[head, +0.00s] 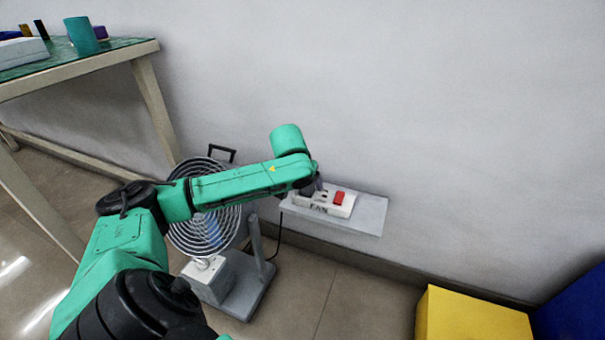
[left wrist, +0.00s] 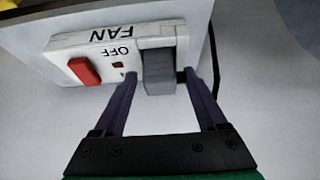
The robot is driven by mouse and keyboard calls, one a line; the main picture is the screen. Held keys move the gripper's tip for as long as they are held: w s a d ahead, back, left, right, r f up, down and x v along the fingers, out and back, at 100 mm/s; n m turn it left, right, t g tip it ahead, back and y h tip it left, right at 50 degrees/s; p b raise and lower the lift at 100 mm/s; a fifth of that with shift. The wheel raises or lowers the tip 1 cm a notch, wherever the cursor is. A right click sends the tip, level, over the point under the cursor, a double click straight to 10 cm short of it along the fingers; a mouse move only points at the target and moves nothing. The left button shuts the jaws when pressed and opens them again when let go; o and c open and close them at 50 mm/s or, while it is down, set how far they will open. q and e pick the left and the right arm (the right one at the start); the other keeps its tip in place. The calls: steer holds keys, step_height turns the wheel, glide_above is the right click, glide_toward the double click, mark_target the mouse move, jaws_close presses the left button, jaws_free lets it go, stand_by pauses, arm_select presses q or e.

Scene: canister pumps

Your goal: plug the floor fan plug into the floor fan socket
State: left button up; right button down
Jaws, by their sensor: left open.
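The floor fan socket (head: 328,203) is a white box marked FAN on a grey wall shelf. In the left wrist view the socket (left wrist: 92,55) shows a red switch (left wrist: 84,71), the word OFF and a small dark mark. The grey floor fan plug (left wrist: 159,72) sits at the socket's face beside the OFF label. It looks up against the face, but I cannot tell how deep it sits. My left gripper (left wrist: 160,77) is open, one finger on each side of the plug with small gaps. In the head view my left gripper (head: 318,186) partly hides the socket's left end. My right gripper is out of view.
The shelf (head: 370,213) sticks out from the white wall. The floor fan (head: 180,233) stands below my left arm, with a dark cord (head: 279,240) near the wall. A green-topped table (head: 115,48) is at upper left. A yellow box (head: 470,318) and a blue object (head: 575,310) stand lower right.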

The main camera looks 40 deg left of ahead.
arm_select(q)
steer(key=p+v, duration=0.1)
steer(key=v, duration=0.2)
steer(key=shift+r, duration=0.15)
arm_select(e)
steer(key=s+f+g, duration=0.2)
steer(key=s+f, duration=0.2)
arm_select(q)
steer(key=p+v, duration=0.3)
steer(key=v, duration=0.5)
steer(key=shift+s+r, duration=0.25)
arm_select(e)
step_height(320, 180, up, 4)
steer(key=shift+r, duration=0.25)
arm_select(q)
steer(key=shift+d+f, duration=0.1)
